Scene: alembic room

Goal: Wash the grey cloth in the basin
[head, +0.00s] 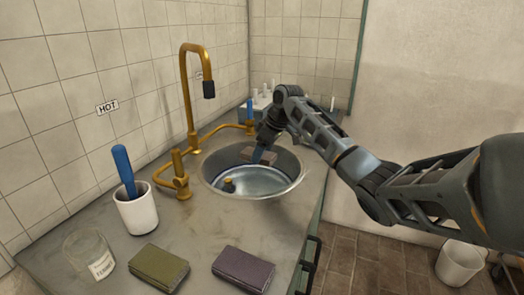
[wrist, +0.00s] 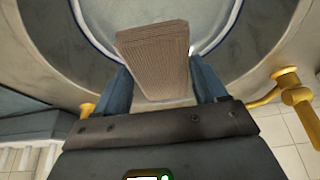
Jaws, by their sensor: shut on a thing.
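The grey cloth (wrist: 155,55), a folded, ribbed, brownish-grey block, is between the two blue fingers of my gripper (wrist: 165,85) in the wrist view. In the head view my gripper (head: 264,156) points down into the round metal basin (head: 207,178), and the cloth (head: 254,153) shows beside the fingers, inside the rim. I cannot tell whether the cloth touches the water. A brass tap (head: 186,90) with a dark nozzle arches behind the basin.
Brass valve (head: 180,178) stands left of the basin. A white cup (head: 136,212) with a blue-handled item, glass jar (head: 92,252), green block (head: 158,268) and purple block (head: 243,269) are on the near counter. Small white items (head: 262,97) stand behind. A white bucket (head: 460,264) is on the floor.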

